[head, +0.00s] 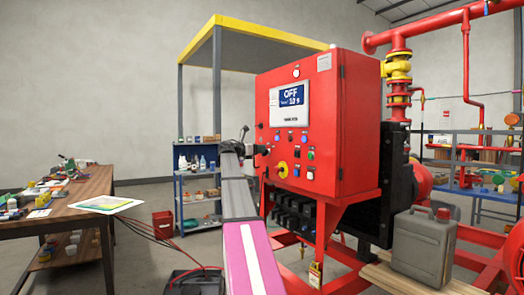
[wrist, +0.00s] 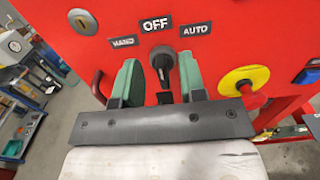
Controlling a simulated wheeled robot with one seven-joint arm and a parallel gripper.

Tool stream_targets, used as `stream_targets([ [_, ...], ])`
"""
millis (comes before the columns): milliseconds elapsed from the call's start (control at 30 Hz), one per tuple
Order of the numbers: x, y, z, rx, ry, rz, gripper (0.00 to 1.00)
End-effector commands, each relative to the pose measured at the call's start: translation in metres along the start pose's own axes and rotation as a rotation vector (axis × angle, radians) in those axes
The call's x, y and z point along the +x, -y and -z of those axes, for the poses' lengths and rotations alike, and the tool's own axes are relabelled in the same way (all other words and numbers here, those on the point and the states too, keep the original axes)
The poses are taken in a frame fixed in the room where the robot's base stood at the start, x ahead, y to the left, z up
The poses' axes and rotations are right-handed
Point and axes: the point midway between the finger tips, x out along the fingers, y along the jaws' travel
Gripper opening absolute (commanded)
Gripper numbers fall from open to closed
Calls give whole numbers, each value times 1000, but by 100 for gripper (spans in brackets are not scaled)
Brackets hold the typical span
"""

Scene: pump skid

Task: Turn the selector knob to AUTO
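The black selector knob (wrist: 162,62) is on the front of the red control cabinet (head: 357,130). Labels HAND (wrist: 123,42), OFF (wrist: 156,25) and AUTO (wrist: 195,30) are spread above it. The knob points up, towards OFF. The cabinet's display (head: 290,97) also reads OFF. My gripper (wrist: 160,78) is open, with one green finger on each side of the knob and a visible gap to it on both sides. In the head view my gripper (head: 262,150) is at the cabinet front, and I cannot make out the knob there.
Several small buttons and lamps are on the cabinet. A wooden workbench (head: 75,209) stands at the left, and a blue shelf (head: 198,187) is behind my arm.

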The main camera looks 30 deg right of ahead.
Motion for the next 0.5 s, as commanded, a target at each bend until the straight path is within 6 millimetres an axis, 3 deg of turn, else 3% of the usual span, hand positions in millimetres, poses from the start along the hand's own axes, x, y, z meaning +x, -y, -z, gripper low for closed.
stream_targets([
  [200,16,0,0,0,0,0,38],
  [500,17,0,0,0,0,-1,38],
])
